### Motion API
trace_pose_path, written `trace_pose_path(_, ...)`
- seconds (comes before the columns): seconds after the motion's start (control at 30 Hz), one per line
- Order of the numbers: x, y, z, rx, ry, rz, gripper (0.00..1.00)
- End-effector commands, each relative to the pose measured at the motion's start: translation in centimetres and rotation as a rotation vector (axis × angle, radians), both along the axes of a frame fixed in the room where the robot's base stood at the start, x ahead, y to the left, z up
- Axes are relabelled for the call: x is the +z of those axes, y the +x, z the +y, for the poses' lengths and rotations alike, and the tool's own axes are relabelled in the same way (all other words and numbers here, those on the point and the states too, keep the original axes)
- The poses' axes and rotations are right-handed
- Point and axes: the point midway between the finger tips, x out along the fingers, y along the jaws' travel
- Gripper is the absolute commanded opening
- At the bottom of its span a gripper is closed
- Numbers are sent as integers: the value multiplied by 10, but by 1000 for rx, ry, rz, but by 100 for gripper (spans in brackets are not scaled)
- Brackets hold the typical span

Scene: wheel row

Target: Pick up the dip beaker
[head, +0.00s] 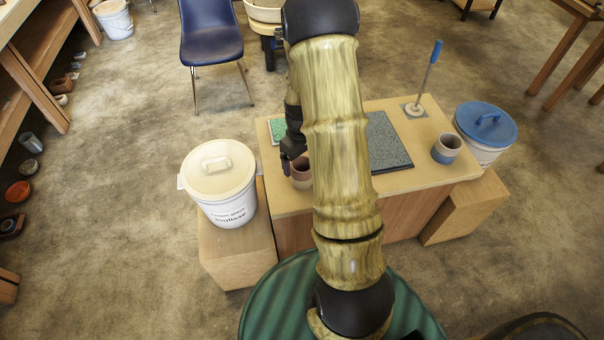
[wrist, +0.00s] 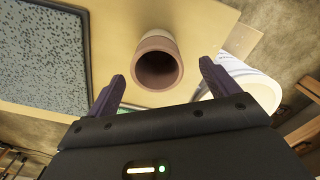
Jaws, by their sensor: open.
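A reddish-brown beaker (head: 301,174) stands upright near the left front of the wooden table, partly hidden by my arm in the head view. In the wrist view the beaker (wrist: 158,68) shows its dark open mouth, with a paler band on the side beyond the rim. My gripper (head: 291,160) is over that end of the table, close to the beaker. In the wrist view its two fingers (wrist: 161,76) are spread wide, with the beaker appearing between them and no contact visible. A second cup, grey with a blue lower part (head: 446,149), stands at the table's right.
A grey speckled board (head: 388,142) lies on the table (head: 455,170), right of the beaker. A blue-handled plunger-like tool (head: 428,75) stands behind it. A white lidded bucket (head: 219,182) is close left; a blue-lidded bucket (head: 487,130) is right. A blue chair (head: 211,45) stands behind.

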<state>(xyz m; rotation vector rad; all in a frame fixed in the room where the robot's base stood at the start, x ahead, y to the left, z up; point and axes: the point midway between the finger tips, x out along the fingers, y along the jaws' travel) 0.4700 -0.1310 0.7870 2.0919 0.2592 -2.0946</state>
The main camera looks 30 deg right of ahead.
Motion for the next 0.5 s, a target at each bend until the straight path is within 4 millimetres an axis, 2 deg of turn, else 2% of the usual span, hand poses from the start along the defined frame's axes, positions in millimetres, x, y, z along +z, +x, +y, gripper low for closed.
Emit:
trace_pose_path(0.03,-9,0,0,0,1,3,87)
trace_pose_path(0.13,-18,0,0,-1,1,1,87)
trace_pose_path(0.5,-22,0,0,0,0,-1,87)
